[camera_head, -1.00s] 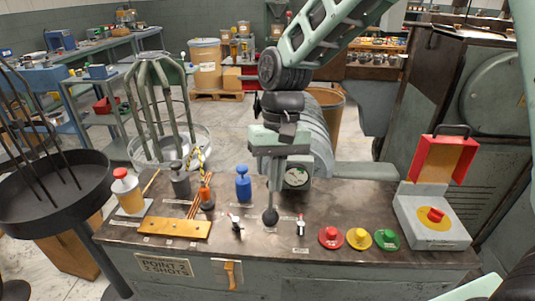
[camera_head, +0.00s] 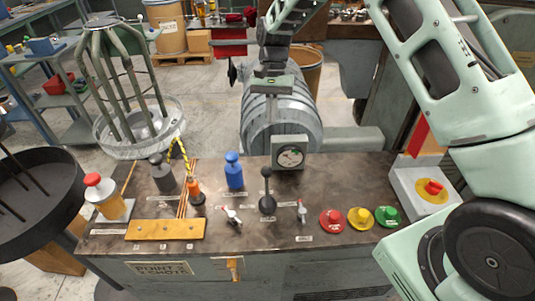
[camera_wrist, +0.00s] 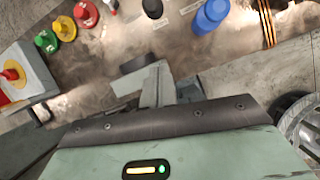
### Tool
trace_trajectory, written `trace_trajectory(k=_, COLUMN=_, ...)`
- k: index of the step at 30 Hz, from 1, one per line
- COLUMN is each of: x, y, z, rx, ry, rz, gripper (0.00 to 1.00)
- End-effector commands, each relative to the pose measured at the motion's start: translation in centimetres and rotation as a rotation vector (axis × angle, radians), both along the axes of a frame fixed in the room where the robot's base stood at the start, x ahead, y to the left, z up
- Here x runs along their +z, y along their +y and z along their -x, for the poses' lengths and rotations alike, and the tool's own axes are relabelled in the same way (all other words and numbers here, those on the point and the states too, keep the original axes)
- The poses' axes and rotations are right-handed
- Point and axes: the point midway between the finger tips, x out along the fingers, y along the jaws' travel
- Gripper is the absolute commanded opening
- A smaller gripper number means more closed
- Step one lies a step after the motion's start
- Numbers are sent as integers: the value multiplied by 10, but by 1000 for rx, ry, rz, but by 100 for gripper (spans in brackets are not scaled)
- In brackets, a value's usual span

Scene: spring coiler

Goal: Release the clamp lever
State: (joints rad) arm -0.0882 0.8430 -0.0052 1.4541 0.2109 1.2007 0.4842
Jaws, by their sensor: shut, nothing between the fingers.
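A black lever with a ball knob (camera_head: 267,173) stands about upright from a round base in the middle of the control bench. I cannot read its label, so I cannot tell for certain that it is the clamp lever. Two small red-tipped levers flank it, the left one (camera_head: 232,215) and the right one (camera_head: 302,210). My gripper (camera_head: 271,92) is shut and empty, beyond and above the black lever and apart from it, in front of the large grey ribbed cylinder. Its fingers also show in the wrist view (camera_wrist: 168,88).
A gauge box (camera_head: 290,153) stands behind the black lever. Red (camera_head: 332,221), yellow (camera_head: 360,218) and green (camera_head: 387,215) buttons sit at right, near an emergency-stop box (camera_head: 420,192). A blue bottle (camera_head: 234,172), other bottles and an orange bar (camera_head: 165,229) are at left.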

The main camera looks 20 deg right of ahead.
Motion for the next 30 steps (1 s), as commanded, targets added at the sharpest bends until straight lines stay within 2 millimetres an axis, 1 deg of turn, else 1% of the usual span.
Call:
trace_trajectory(k=4, x=-6, y=2, z=3, rx=1, ry=2, rz=-1, gripper=0)
trace_trajectory(k=8, x=-21, y=4, z=10, rx=2, ry=5, rz=0, gripper=0)
trace_trajectory(k=19, x=-89, y=17, z=36, rx=2, ry=4, rz=1, gripper=0)
trace_trajectory(k=20, x=-92, y=18, z=39, rx=2, ry=4, rz=1, gripper=0)
trace_trajectory(k=21, x=-86, y=22, z=45, rx=3, ry=2, rz=0, gripper=0)
trace_trajectory(k=24, x=-84, y=29, z=57, rx=3, ry=1, rz=-1, gripper=0)
trace_trajectory(k=30, x=-85, y=36, z=69, rx=2, ry=0, rz=-1, gripper=0)
